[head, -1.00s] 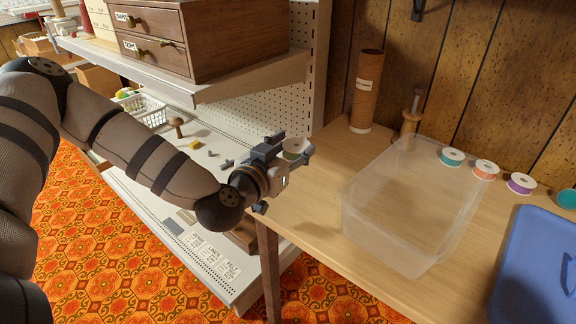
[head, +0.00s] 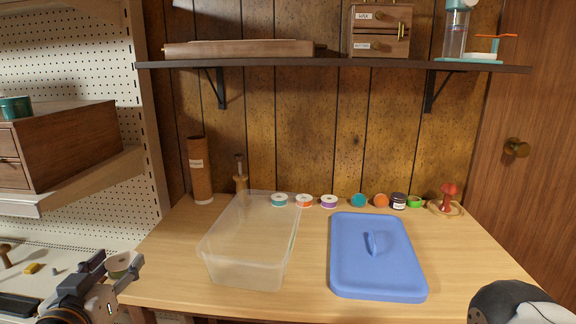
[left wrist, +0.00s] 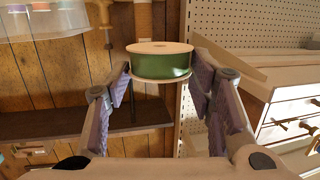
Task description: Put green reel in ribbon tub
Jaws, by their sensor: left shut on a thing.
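The green reel (left wrist: 160,62) has pale flanges and a green band. It sits between the fingers of my left gripper (left wrist: 162,85), which is shut on it. In the head view my left gripper (head: 118,276) is at the lower left, with the reel (head: 122,264) in its tips, left of the table. The ribbon tub (head: 243,272) is a clear, open-topped box on the table, to the right of the gripper and apart from it. No ribbon reel shows inside it. My right gripper is out of view.
A blue lid (head: 378,275) lies right of the tub. Several reels, including a teal one (head: 279,200), line the table's back. A cardboard tube (head: 200,172) stands at the back left. A shelf (head: 330,64) hangs above. A wooden drawer unit (head: 65,145) is at the left.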

